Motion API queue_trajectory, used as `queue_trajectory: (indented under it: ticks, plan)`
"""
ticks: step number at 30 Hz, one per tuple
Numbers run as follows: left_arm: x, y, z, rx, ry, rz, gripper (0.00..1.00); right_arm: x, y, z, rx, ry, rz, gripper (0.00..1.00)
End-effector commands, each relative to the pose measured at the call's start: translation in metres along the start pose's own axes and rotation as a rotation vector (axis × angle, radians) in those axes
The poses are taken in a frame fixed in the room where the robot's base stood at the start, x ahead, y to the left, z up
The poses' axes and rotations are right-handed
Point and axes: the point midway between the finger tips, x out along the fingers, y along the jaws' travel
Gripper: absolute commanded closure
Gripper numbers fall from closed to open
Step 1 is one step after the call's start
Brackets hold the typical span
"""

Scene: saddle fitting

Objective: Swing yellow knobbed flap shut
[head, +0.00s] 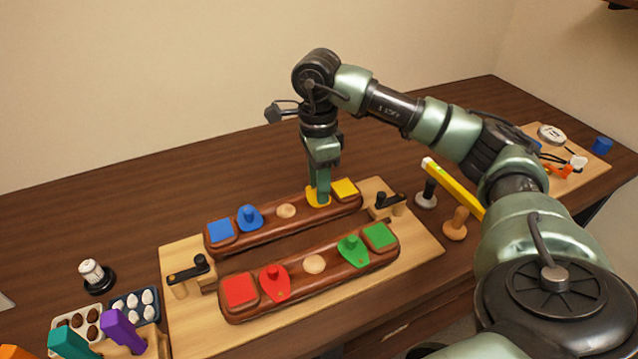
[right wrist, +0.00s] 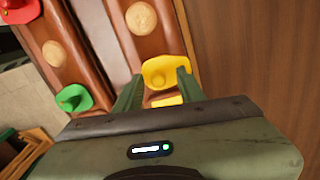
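The yellow knobbed flap (head: 318,199) is at the right end of the rear brown wooden bar (head: 265,232). It lies beside the yellow square (head: 345,189), which shows uncovered. My right gripper (head: 319,200) reaches straight down over the flap and hides its knob in the head view. In the right wrist view, the yellow flap (right wrist: 158,72) shows between the two fingertips of my right gripper (right wrist: 160,76). The fingers stand apart, with gaps visible beside the flap. The yellow square (right wrist: 166,101) lies nearer the palm. My left gripper is out of view.
The rear bar also bears a blue flap (head: 250,218) and blue square (head: 220,231). The front bar (head: 315,285) bears red (head: 274,283) and green (head: 353,248) flaps. Black-handled clamps (head: 387,204) (head: 188,272) stand at both board ends. A yellow bar (head: 452,187) and knobs lie right.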

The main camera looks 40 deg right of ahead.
Motion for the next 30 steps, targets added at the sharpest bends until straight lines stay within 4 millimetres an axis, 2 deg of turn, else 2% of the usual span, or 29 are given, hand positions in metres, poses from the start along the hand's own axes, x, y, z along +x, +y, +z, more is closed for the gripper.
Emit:
queue_trajectory:
  ticks: [8, 11, 18, 21, 25, 30]
  plan:
    - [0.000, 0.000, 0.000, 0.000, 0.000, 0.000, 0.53, -0.001, 0.001, 0.000, -0.001, 0.001, 0.003, 0.61]
    - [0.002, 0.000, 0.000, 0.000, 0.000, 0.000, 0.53, -0.010, 0.000, 0.001, 0.000, 0.000, 0.002, 0.61]
    - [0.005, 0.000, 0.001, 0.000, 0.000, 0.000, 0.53, -0.052, 0.000, 0.001, -0.001, -0.001, -0.001, 0.61]
    - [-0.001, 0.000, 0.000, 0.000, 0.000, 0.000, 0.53, -0.068, 0.000, 0.000, 0.000, 0.000, 0.000, 0.61]
    - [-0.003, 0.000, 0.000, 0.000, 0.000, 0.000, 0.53, -0.076, 0.000, 0.000, 0.001, 0.001, 0.001, 0.61]
    - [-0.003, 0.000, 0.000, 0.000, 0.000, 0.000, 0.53, -0.077, 0.000, 0.000, 0.000, 0.001, 0.003, 0.61]
